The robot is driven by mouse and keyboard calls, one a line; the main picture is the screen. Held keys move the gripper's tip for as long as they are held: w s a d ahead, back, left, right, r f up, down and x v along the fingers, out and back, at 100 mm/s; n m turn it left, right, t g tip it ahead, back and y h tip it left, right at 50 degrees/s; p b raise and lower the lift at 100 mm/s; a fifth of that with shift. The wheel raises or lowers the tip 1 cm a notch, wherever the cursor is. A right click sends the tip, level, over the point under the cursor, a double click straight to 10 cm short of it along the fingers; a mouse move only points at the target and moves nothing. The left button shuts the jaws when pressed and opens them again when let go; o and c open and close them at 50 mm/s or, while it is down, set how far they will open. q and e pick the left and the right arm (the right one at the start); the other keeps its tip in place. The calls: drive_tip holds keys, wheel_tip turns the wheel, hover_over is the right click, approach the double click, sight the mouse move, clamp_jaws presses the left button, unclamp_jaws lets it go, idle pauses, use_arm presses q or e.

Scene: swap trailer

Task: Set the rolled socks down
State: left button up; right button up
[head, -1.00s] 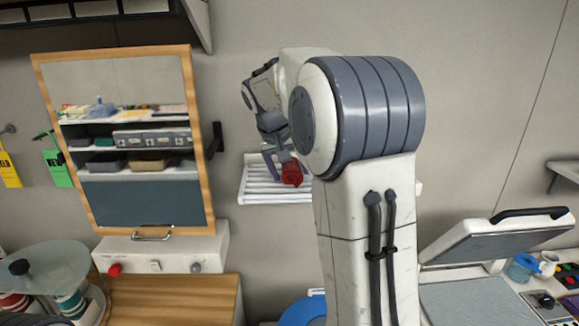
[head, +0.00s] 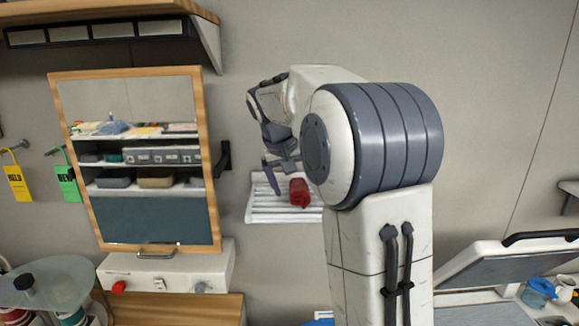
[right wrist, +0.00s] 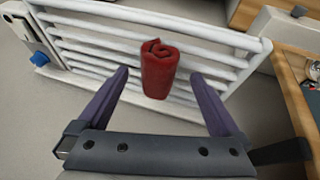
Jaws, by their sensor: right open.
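The rolled socks (head: 299,192) are a dark red roll. They rest on a white slatted rack (head: 268,215) mounted on the wall. In the right wrist view the red roll (right wrist: 159,68) lies against the white bars (right wrist: 215,60), its spiral end showing. My right gripper (head: 283,178) is just in front of the rack. In the right wrist view its two purple fingers (right wrist: 160,85) are spread wide, with clear gaps on both sides of the roll. The rack's right part is hidden behind my right arm. My left gripper is not in view.
A wood-framed mirror (head: 140,220) stands left of the rack above a white unit with a red knob (head: 119,287). Yellow (head: 18,183) and green tags hang at far left. A wooden shelf (head: 110,20) is above. A white-lidded appliance (head: 500,265) is at lower right.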

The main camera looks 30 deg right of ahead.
drive_tip(key=v, duration=1)
drive_tip(key=s+a+f+n+y, duration=0.2)
drive_tip(key=s+a+f+n, duration=0.15)
drive_tip(key=a+f, duration=0.45)
drive_tip(key=s+a+f+n+y, duration=0.1)
drive_tip(key=s+a+f+n, duration=0.25)
drive_tip(key=a, duration=0.75)
drive_tip(key=s+a+f+n+g+y, duration=0.1)
drive_tip(key=s+a+f+n, duration=0.2)
drive_tip(key=s+f, duration=0.4)
drive_tip(key=s+a+f+n+g+y, duration=0.1)
drive_tip(key=s+a+f+n, duration=0.2)
drive_tip(key=s, duration=0.9)
wheel_tip(320, 180, down, 5)
drive_tip(key=a, duration=0.2)
drive_tip(key=shift+s+a+r+y+b, duration=0.2)
drive_tip(key=shift+s+a+y+b, duration=0.1)
drive_tip(key=shift+a+b, duration=0.1)
drive_tip(key=shift+f, duration=0.1)
